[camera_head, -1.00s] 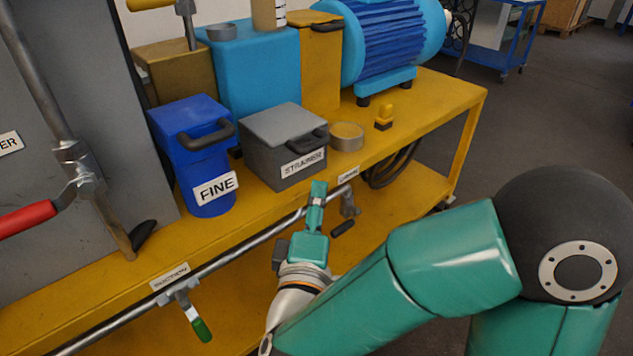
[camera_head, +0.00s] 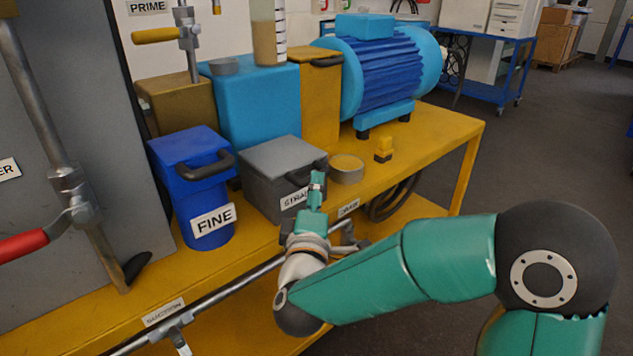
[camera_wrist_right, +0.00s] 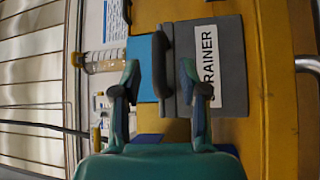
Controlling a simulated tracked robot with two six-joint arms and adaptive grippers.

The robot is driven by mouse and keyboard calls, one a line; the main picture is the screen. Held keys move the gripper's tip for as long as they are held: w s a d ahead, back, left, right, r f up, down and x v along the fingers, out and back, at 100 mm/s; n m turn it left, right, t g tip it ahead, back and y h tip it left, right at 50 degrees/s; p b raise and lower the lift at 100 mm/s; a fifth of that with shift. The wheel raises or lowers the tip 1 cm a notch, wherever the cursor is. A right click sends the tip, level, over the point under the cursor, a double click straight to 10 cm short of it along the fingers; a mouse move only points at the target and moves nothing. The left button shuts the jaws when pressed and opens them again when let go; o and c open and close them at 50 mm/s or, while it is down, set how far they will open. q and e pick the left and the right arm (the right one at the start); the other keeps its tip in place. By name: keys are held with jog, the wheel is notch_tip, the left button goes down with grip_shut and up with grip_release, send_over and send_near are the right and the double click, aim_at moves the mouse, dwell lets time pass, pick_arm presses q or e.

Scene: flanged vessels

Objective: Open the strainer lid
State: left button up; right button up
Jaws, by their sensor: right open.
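The strainer is a grey box (camera_head: 262,194) with a lighter grey lid (camera_head: 278,154), which sits shut on top. A dark handle (camera_head: 305,174) is at the lid's front right. My right gripper (camera_head: 317,183) is in front of the strainer's right side and hides part of its label. In the right wrist view the gripper (camera_wrist_right: 160,72) is open, and the dark handle (camera_wrist_right: 161,62) appears between its two fingers. I cannot tell whether they touch it. The label (camera_wrist_right: 209,62) shows to the right of the handle. My left gripper is not in view.
A blue FINE canister (camera_head: 205,205) stands left of the strainer. A tape roll (camera_head: 346,169) and a yellow-black item (camera_head: 384,150) lie to its right. A light blue box (camera_head: 250,108) and yellow box (camera_head: 320,105) stand behind. A pipe (camera_head: 235,288) runs along the yellow bench's front.

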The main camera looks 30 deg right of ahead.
aim_at(289, 161)
jog(key=shift+b+x, duration=0.3)
jog(key=shift+x, duration=1.9)
grip_shut()
